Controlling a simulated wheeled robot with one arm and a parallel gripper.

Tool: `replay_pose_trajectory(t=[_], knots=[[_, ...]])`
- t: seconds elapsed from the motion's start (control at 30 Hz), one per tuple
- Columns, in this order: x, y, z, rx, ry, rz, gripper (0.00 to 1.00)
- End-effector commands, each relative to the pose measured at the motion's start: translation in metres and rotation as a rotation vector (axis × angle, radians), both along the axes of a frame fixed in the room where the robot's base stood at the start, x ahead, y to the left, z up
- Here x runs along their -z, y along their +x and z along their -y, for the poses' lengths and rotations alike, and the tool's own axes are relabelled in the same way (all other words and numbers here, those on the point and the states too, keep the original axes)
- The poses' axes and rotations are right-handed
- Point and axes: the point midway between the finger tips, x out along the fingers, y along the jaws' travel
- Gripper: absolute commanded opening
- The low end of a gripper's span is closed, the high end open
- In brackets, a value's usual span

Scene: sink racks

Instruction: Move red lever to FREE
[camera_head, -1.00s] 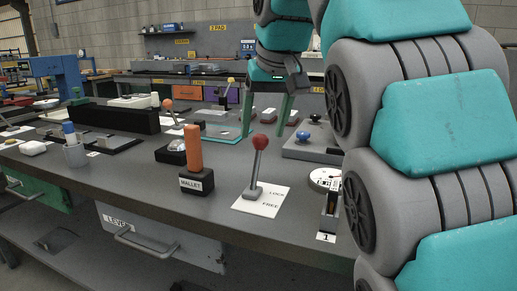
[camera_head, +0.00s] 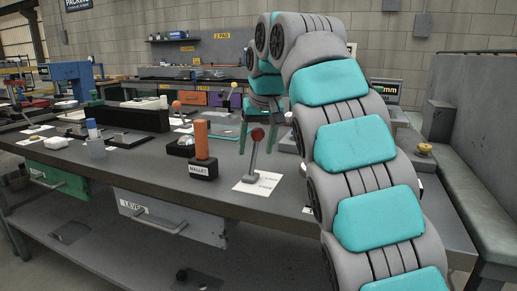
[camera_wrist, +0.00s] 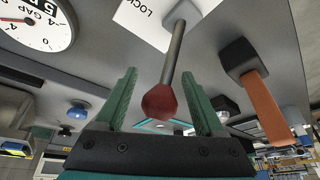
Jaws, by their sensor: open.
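The red lever (camera_head: 255,150) has a red ball knob on a dark shaft and rises from a grey base on a white plate (camera_head: 262,185). The plate carries LOCK and FREE labels; LOCK also shows in the wrist view. In the head view the shaft is near upright, with a slight lean to the right. My gripper (camera_head: 260,125) is just behind the knob there, partly hidden by my arm. In the wrist view my gripper (camera_wrist: 160,78) is open, and the red knob (camera_wrist: 160,102) appears between its two green fingers. I see no clear contact.
An orange-handled mallet (camera_head: 201,150) stands in a black holder left of the lever; it also shows in the wrist view (camera_wrist: 265,105). A round dial gauge (camera_wrist: 38,22) lies on the other side. A blue knob (camera_wrist: 77,111) is farther off.

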Motion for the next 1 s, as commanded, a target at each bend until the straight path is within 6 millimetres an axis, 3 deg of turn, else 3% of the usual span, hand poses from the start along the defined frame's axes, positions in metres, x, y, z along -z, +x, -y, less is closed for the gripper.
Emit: replay_pose_trajectory(t=[0.33,0.9,1.0], knots=[[0.0027,0.0026,-0.0014,0.000,0.000,0.000,0.69],[0.0025,0.0024,-0.0015,-0.001,0.000,0.000,0.04],[0.0026,0.0023,-0.0015,-0.001,0.000,0.000,0.00]])
